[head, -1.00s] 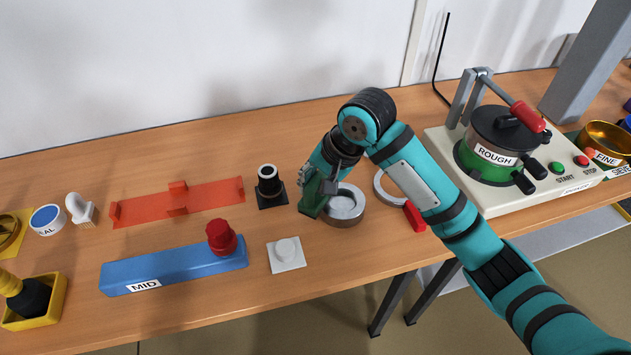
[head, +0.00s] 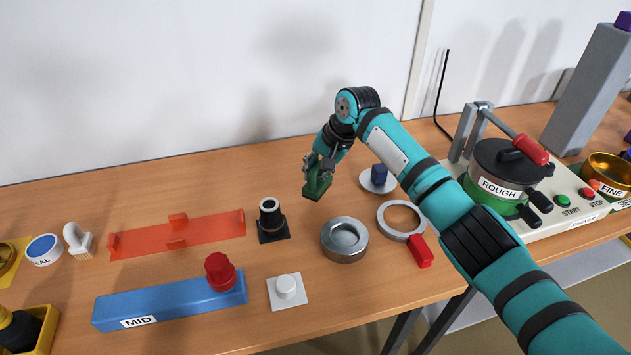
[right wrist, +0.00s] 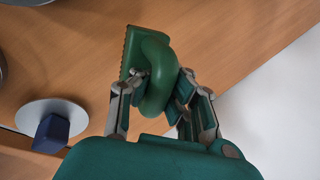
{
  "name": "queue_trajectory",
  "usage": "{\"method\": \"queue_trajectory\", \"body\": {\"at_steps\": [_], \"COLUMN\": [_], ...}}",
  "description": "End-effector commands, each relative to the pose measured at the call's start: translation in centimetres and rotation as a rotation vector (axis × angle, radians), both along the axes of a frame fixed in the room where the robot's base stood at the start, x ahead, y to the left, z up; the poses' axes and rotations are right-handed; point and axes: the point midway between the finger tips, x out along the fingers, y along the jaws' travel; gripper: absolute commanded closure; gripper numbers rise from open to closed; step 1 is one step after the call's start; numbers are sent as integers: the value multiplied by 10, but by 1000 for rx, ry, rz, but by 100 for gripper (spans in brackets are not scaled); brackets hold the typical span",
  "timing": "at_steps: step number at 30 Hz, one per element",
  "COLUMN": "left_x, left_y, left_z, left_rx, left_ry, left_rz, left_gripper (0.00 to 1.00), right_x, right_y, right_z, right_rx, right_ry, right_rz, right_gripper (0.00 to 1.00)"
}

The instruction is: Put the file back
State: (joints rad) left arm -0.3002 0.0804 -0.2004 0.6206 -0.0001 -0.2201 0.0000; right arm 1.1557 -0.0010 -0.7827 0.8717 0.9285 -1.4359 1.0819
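The file is a green block with a ridged face and a curved green handle. It shows in the head view (head: 316,187) and in the right wrist view (right wrist: 131,62). My right gripper (head: 319,168) is shut on its handle, seen close up in the right wrist view (right wrist: 155,88). The file hangs above the table, behind the round metal dish (head: 345,252) and right of the black stand (head: 270,222). My left gripper is not in view.
A white disc with a blue knob (head: 379,173), a metal ring (head: 384,224) and a red block (head: 420,251) lie right of the dish. An orange-red rack (head: 150,236) and blue MID bar (head: 185,298) are left. The ROUGH machine (head: 560,225) stands right.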

Motion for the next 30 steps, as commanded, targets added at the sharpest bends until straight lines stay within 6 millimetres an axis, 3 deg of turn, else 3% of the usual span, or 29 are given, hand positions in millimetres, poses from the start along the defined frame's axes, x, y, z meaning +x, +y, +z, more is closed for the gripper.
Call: {"method": "queue_trajectory", "body": {"at_steps": [5, 12, 23, 30], "left_x": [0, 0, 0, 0], "left_y": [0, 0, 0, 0], "left_z": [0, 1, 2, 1], "left_rx": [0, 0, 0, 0], "left_ry": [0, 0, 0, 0], "left_rz": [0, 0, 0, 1], "left_gripper": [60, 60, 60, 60], "right_x": [4, 4, 4, 4], "right_y": [0, 0, 0, 0], "right_z": [-3, -33, -37, -38], "right_rx": [-1, -2, 0, -1], "right_ry": [0, 1, 0, 0], "right_rz": [0, -1, -1, -1], "right_gripper": [100, 100, 100, 71]}}
